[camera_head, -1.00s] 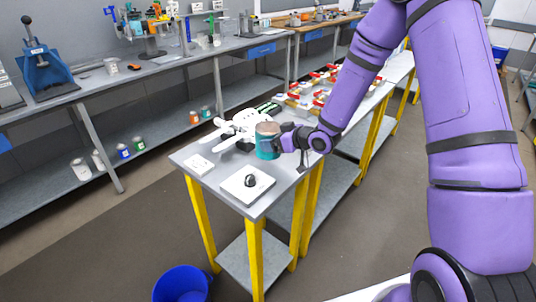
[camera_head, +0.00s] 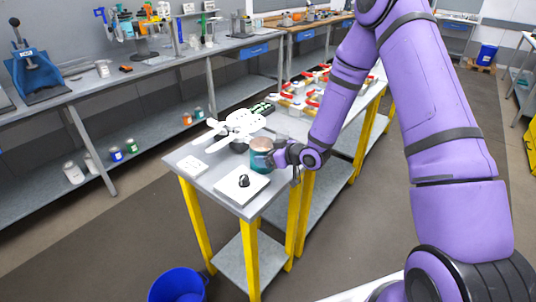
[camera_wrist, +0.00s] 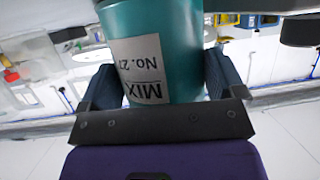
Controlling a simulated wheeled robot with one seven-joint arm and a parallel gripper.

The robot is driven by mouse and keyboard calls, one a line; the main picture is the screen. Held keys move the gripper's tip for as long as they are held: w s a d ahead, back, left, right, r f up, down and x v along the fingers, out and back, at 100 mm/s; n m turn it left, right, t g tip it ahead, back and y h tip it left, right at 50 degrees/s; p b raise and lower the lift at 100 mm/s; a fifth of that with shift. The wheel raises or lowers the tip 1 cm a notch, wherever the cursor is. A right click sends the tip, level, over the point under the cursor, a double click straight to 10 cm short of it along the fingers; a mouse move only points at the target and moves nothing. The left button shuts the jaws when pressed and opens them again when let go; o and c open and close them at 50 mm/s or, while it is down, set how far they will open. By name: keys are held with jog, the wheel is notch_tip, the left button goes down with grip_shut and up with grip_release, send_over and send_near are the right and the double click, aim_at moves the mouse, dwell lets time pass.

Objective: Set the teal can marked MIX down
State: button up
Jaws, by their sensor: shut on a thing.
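The teal can marked MIX (camera_wrist: 185,45) fills the top middle of the wrist view. Its white label reads MIX and No. 27, upside down in the picture. My gripper (camera_wrist: 160,85) is shut on the can, with a dark finger on each side of it. In the head view the teal can (camera_head: 261,158) has a brownish top and looks upright. My gripper (camera_head: 280,155) holds it from the right, over the grey bench (camera_head: 190,165) near the white device. I cannot tell whether the can's base touches the bench.
A white device with arms (camera_head: 238,125) stands just behind the can. A white square plate with a black knob (camera_head: 243,186) lies in front, and a small white box (camera_head: 192,166) lies left. Red-and-white items (camera_head: 300,90) stand farther back. A blue bucket (camera_head: 178,286) is on the floor.

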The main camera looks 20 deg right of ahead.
jog(key=o, duration=1)
jog(key=shift+f, duration=0.1)
jog(key=shift+s+d+r, duration=0.15)
jog(key=shift+d+r, duration=0.05)
jog(key=shift+r, duration=0.05)
jog(key=v, duration=1.1)
jog(key=s+d+r+m+g+h, duration=0.1)
jog(key=s+d+r+m+h, duration=0.25)
jog(key=r, duration=0.65)
jog(key=s+d+r+m+h, duration=0.1)
jog(key=s+d+r+h, duration=0.4)
jog(key=r, duration=0.6)
jog(key=s+a+r+m+g, duration=0.1)
jog(key=s+a+r, duration=0.1)
jog(key=s, duration=0.5)
jog(key=s+a+r+m+g, duration=0.1)
jog(key=s+a+r, duration=0.1)
jog(key=s+r, duration=0.2)
jog(key=s+a+r+m+g, duration=0.1)
jog(key=s+r+g, duration=0.1)
jog(key=s, duration=0.8)
jog(key=shift+s+a+r+m+h, duration=0.15)
jog(key=shift+a+r+m, duration=0.05)
jog(key=shift+r, duration=0.15)
jog(key=shift+s+a+r+m+h, duration=0.1)
jog(key=shift+s+a+r+m, duration=0.1)
jog(key=shift+r, duration=0.15)
